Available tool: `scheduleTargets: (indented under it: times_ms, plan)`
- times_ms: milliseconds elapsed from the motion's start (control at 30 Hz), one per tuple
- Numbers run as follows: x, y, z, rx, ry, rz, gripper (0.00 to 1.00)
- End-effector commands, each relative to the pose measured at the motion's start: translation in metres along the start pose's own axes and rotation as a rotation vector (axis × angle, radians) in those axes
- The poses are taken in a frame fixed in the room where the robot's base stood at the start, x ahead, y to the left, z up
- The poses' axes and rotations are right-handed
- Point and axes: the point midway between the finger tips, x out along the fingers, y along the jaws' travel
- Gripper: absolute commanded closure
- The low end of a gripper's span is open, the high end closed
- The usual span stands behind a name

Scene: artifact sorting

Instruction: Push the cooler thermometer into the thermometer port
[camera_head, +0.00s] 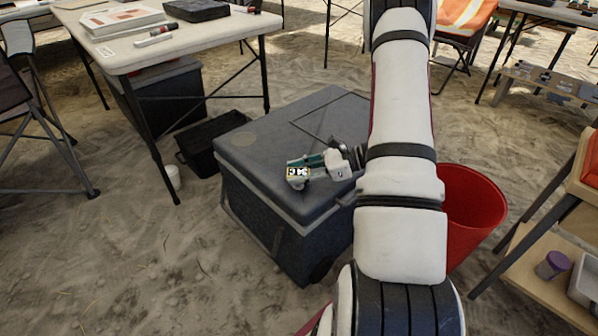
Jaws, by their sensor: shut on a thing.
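The cooler thermometer (298,172) shows as a small block with a black display and light digits. My gripper (313,166) is shut on it and holds it over the lid of the large grey cooler (290,127). I cannot tell whether the thermometer touches the lid. A pale round spot (251,138) lies on the lid, up and left of the thermometer. I cannot tell whether that spot is the thermometer port. My arm hides the right part of the cooler.
A red bucket (474,207) stands right of the cooler, partly behind my arm. A black crate (212,140) sits behind left, near a white table (125,55). A wooden shelf (545,285) is at the right. Sandy ground in front is clear.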

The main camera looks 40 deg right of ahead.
Motion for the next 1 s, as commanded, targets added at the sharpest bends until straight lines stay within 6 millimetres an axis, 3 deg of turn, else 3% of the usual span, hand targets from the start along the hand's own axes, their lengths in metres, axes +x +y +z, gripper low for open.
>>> scheduleTargets:
  times_ms: [733, 767, 833, 867, 1000]
  plan:
    - [0.006, 0.0, -0.016, 0.0, 0.0, 0.0, 0.95]
    - [0.006, 0.0, -0.016, 0.0, 0.0, 0.0, 0.65]
    - [0.006, 0.0, -0.016, 0.0, 0.0, 0.0, 0.49]
    - [0.006, 0.0, -0.016, 0.0, 0.0, 0.0, 0.44]
    - [0.006, 0.0, -0.016, 0.0, 0.0, 0.0, 0.44]
